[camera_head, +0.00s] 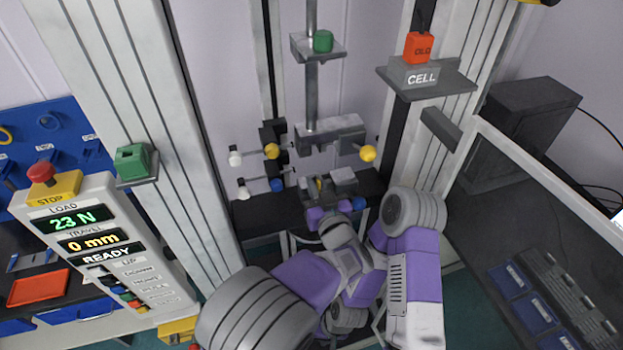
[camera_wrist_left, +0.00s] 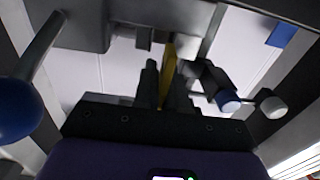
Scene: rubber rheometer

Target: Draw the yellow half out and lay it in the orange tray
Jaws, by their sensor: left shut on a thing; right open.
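The yellow half (camera_head: 318,184) is a thin upright strip in the lower grip of the test frame, below the grey upper block (camera_head: 330,135). My left gripper (camera_head: 323,196) is shut on it. In the left wrist view the yellow half (camera_wrist_left: 168,72) stands between the dark fingers of my left gripper (camera_wrist_left: 166,88), its top close under a grey block. Its lower end is hidden by the fingers. The orange tray (camera_head: 38,287) lies flat and empty at the far left. My right gripper (camera_head: 346,318) is low, open and mostly hidden behind my arm links.
Knobbed rods stick out around the grips: yellow knobs (camera_head: 367,153), white knobs (camera_head: 235,158) and blue knobs (camera_head: 277,185). A control panel (camera_head: 95,245) and a thick column (camera_head: 150,130) stand between the grips and the tray. Blue trays (camera_head: 535,310) lie at the right.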

